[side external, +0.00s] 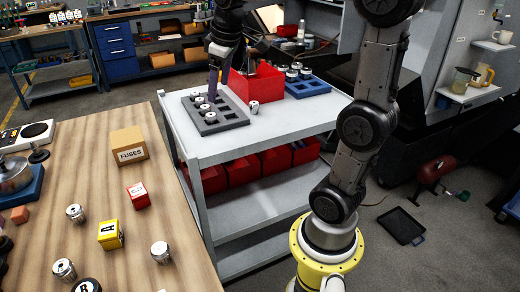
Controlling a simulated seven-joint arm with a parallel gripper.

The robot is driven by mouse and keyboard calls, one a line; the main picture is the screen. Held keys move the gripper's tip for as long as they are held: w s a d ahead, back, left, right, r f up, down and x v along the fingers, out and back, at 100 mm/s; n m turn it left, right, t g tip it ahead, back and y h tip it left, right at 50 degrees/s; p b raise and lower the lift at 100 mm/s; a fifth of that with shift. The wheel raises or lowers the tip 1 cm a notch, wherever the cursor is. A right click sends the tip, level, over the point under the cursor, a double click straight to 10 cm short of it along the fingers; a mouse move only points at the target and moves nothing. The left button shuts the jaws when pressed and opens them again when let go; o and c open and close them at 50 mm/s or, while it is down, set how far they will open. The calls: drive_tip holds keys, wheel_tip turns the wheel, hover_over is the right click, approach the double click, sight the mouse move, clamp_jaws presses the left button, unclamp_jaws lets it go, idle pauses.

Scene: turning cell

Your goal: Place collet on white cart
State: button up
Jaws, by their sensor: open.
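The white cart (290,122) stands mid-picture, with a grey holder tray (224,122) on its top. Several small metal collets sit in the tray, one of them a collet (210,117) near its middle. Another collet (253,107) stands on the bare cart top, just right of the tray. My gripper (215,92) points down over the back of the tray, with its jaws open; its fingertips are small and dark here. More collets stand on the wooden table: one collet (75,213), a second collet (160,252) and a third collet (64,270).
A fuses box (128,145), a red block (138,196) and a yellow block (110,235) are on the table. The cart's front right top is clear.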

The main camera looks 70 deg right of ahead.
drive_tip(key=s+a+f+t+y, duration=0.1)
drive_tip(key=s+a+f, duration=0.2)
drive_tip(key=s+a, duration=0.4)
drive_tip(key=s+a+f+t+y, duration=0.1)
drive_tip(key=s+a+f, duration=0.2)
drive_tip(key=s+a, duration=0.5)
drive_tip(key=shift+s+f, duration=0.15)
drive_tip(key=shift+f, duration=0.25)
